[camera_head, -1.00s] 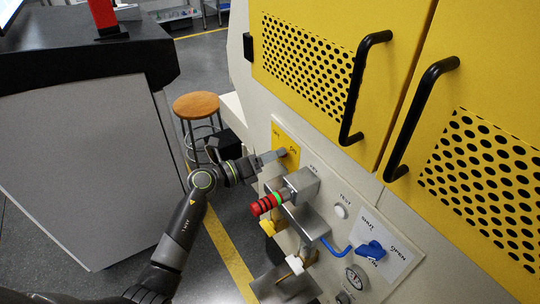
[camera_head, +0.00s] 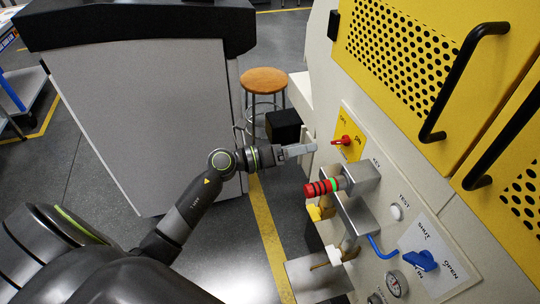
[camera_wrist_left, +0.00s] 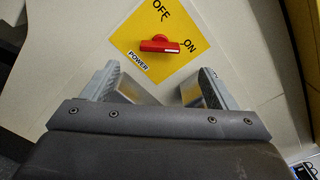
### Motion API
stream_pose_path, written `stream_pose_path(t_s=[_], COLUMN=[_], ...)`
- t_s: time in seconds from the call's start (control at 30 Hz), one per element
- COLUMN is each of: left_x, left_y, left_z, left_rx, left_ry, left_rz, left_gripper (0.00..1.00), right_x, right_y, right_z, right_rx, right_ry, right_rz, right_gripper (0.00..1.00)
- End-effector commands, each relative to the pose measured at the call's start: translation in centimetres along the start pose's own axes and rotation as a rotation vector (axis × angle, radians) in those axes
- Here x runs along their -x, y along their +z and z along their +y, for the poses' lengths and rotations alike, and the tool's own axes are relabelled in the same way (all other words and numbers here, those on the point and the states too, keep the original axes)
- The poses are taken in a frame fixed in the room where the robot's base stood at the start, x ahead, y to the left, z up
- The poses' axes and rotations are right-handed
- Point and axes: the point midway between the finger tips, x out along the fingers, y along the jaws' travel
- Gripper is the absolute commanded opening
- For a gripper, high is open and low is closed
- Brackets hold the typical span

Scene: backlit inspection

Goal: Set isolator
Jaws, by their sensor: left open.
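A red rotary handle (camera_head: 342,141) sits on a yellow plate (camera_head: 352,128) on the machine's pale panel. In the left wrist view the red handle (camera_wrist_left: 159,45) lies nearly level across the plate (camera_wrist_left: 150,28), which is marked OFF, ON and POWER. The handle points roughly towards ON. My left gripper (camera_head: 312,149) is just left of the handle, apart from it. In the left wrist view my left gripper (camera_wrist_left: 160,85) is open and empty, with the handle beyond and between its fingers. My right gripper is not in view.
Below the plate, a red-and-black grip with a green ring (camera_head: 323,187) sticks out from a metal block. A blue handle (camera_head: 420,261), a white button (camera_head: 396,212) and a gauge (camera_head: 396,284) are lower right. A stool (camera_head: 264,82) stands behind.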

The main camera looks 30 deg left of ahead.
Motion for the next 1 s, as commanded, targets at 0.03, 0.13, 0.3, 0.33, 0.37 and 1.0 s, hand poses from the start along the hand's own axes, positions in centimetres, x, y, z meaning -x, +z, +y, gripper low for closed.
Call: stream_pose_path(t_s=[0.03, 0.13, 0.3, 0.33, 0.37, 1.0], left_x=[1.3, 3.5, 6.2, 6.6, 6.9, 8.2], left_y=[-0.2, -0.2, -0.2, -0.2, -0.1, 0.0], left_z=[0.3, 0.3, 0.2, 0.2, 0.2, 0.0], left_rx=[-0.004, -0.003, -0.003, -0.002, -0.002, 0.000], left_ry=[0.005, 0.005, 0.004, 0.003, 0.002, 0.001], left_rz=[0.003, 0.003, 0.002, 0.002, 0.002, -0.001], left_gripper=[0.80, 0.80, 0.80, 0.80, 0.80, 0.80], right_x=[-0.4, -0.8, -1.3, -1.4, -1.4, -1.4], right_y=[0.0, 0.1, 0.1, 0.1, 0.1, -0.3], right_z=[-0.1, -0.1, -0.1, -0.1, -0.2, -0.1], right_rx=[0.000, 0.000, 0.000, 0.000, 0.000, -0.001], right_ry=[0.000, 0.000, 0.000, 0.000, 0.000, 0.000], right_rz=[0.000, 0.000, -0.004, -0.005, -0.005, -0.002], right_gripper=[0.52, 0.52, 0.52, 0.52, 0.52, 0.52])
